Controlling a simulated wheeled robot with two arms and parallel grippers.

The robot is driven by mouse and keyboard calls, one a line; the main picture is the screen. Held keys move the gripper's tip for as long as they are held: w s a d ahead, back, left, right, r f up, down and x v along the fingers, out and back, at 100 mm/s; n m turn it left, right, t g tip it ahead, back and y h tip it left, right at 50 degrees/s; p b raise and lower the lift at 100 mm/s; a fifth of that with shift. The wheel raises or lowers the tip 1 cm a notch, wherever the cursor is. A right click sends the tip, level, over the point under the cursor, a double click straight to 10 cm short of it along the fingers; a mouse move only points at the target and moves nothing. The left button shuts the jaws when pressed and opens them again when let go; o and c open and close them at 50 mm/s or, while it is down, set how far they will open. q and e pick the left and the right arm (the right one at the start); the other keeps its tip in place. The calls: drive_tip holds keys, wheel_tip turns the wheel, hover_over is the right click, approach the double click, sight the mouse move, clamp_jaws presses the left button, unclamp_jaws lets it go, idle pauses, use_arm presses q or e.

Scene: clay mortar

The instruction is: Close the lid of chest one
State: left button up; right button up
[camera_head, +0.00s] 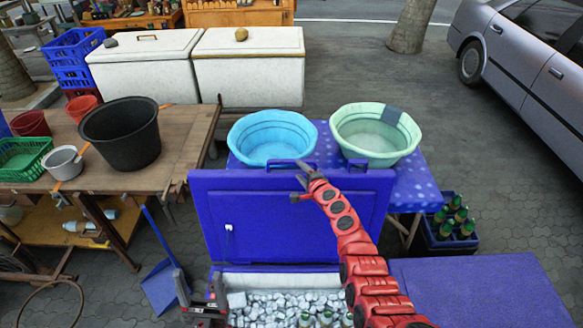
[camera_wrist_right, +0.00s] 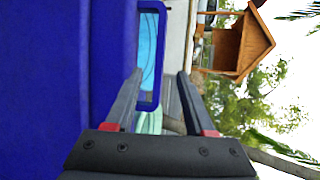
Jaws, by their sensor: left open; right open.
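A blue chest stands open at the front middle. Its lid (camera_head: 290,225) is raised nearly upright, with a blue handle (camera_head: 290,163) on its top edge. Inside the chest are ice (camera_head: 275,303) and several bottle tops. My right gripper (camera_head: 300,183) is at the lid's top edge, just by the handle, its jaws open. In the right wrist view the open fingers (camera_wrist_right: 158,88) point toward the handle (camera_wrist_right: 150,102), with the lid (camera_wrist_right: 60,80) filling the left side. Contact cannot be told. My left gripper (camera_head: 199,284) is open at the chest's front left corner.
A second blue chest (camera_head: 480,290) with its lid down stands at the right. Behind the raised lid, a table holds a blue basin (camera_head: 272,138) and a green basin (camera_head: 375,135). A wooden table (camera_head: 185,150) is at the left. A bottle crate (camera_head: 452,225) stands right.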

sight(292, 163)
drive_tip(key=b+x, duration=0.2)
drive_tip(key=b, duration=0.1)
drive_tip(key=b+x, duration=0.3)
drive_tip(key=b, duration=0.1)
drive_tip(key=b+x, duration=0.3)
drive_tip(key=b, duration=0.1)
drive_tip(key=shift+s+f, duration=0.1)
drive_tip(key=shift+f, duration=0.25)
drive_tip(key=shift+w+a+r+b, duration=0.1)
drive_tip(key=shift+w+r+b, duration=0.15)
drive_tip(key=shift+b, duration=0.5)
clamp_jaws()
